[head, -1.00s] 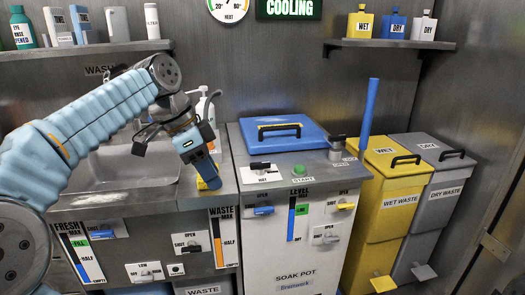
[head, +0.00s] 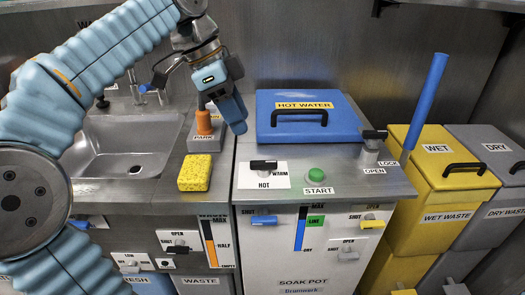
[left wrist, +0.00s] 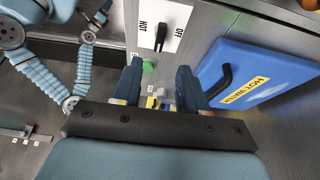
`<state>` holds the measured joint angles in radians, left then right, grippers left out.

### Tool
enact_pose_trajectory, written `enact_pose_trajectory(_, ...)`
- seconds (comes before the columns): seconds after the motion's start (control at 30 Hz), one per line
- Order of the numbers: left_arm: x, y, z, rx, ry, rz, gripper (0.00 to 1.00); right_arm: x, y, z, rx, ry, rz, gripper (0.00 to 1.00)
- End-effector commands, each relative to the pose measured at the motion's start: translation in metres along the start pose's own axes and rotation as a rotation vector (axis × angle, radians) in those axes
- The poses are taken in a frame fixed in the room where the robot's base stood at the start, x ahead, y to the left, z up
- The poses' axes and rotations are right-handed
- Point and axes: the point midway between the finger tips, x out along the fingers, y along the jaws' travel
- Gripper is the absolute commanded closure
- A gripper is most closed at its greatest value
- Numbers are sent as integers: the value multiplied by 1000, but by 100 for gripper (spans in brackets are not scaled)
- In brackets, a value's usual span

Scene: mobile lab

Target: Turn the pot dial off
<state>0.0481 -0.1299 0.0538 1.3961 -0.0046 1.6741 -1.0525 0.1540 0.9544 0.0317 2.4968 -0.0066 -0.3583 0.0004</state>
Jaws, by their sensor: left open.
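The pot dial (head: 263,166) is a black bar knob on a white plate on the soak pot's top, left of a green START button (head: 317,176). In the head view its bar lies crosswise, with HOT and WARM readable. In the left wrist view the dial (left wrist: 161,35) stands beyond the fingers, between the words HOT and OFF. My left gripper (head: 235,112) is open and empty, above and behind the dial, left of the blue lid, apart from both. A small dark end of an arm (left wrist: 98,16), probably my right gripper, shows unclearly in the left wrist view.
The blue HOT WATER lid (head: 345,110) lies behind the dial. A lock lever (head: 371,150) and an upright blue rod (head: 428,95) stand to the right. A yellow sponge (head: 195,172) and a sink (head: 130,145) are to the left. Yellow and grey bins flank the right side.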

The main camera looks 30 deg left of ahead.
Motion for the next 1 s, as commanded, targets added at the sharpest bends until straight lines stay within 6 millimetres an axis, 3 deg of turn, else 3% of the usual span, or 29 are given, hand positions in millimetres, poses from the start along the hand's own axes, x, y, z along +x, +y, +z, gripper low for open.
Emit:
enact_pose_trajectory(0.2, 53, 1, 1, 0, -3, 4, 57, 1, 0, 0, 0, 0, 0, 57)
enact_pose_trajectory(0.4, 89, 0, 0, -1, -2, 3, 57, 0, 0, 0, 0, 1, 0, 57)
enact_pose_trajectory(0.6, 105, 0, 0, -1, 0, 1, 57, -1, 0, 0, 0, 1, 0, 57)
enact_pose_trajectory(0.87, 107, 0, 0, -1, 0, 0, 57, -1, 0, 0, 0, 1, 0, 57)
enact_pose_trajectory(1.0, 106, 0, 0, -1, 0, 0, 76, -1, 0, 0, 0, 1, 0, 57)
